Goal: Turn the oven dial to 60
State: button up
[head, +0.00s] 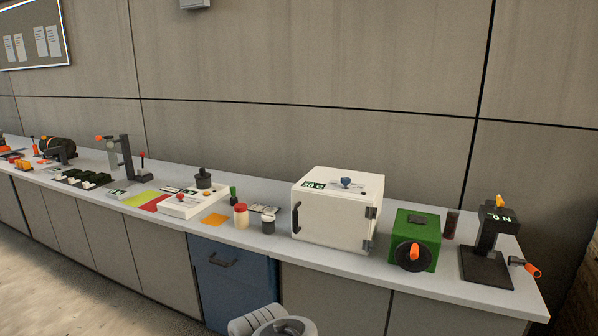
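The oven (325,222) is a white box on the counter, right of the middle in the head view. Its door, with a dark handle on the left and hinges on the right, is shut. A blue dial (346,182) sits on its top, on a pale plate with markings too small to read. A small green display (313,184) on the top seems to read 20 C. My gripper is not in view; only a grey part of my own body shows at the bottom edge, below the counter and apart from the oven.
A green box (427,238) with an orange-handled crank and a dark stand (488,262) are to the oven's right. Small jars (241,215) and a white scale-like device (185,205) are to its left. The grey counter (340,262) has a narrow clear strip in front of the oven.

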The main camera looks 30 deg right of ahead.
aim_at(345, 181)
jog(key=i, duration=1)
jog(key=z, duration=0.95)
jog(key=i, duration=0.7)
jog(key=z, duration=0.75)
